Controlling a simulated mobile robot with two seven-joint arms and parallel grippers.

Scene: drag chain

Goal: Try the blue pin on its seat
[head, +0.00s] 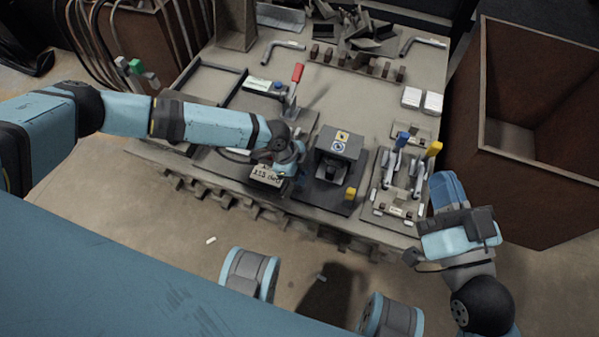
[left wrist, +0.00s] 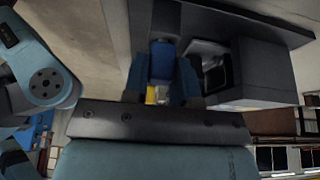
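My left gripper (head: 290,158) is low over the front middle of the bench, just left of a black block fixture (head: 338,152). In the left wrist view a blue cylindrical piece, which looks like the blue pin (left wrist: 163,62), stands between the fingers, which appear closed on it. Its far end meets the edge of a dark plate (left wrist: 215,17); whether it sits in a seat there is hidden. The black block (left wrist: 262,72) shows just right of the fingers. A yellow pin (head: 350,194) is at the block's front. My right gripper (head: 455,205) is off the bench's right front; its fingers are unclear.
Toggle clamps with blue (head: 403,139) and yellow (head: 434,148) handles stand right of the block. A red-handled clamp (head: 297,73) stands behind my left gripper. A label plate (head: 266,175) is at the front. A brown open bin (head: 483,139) stands right of the bench.

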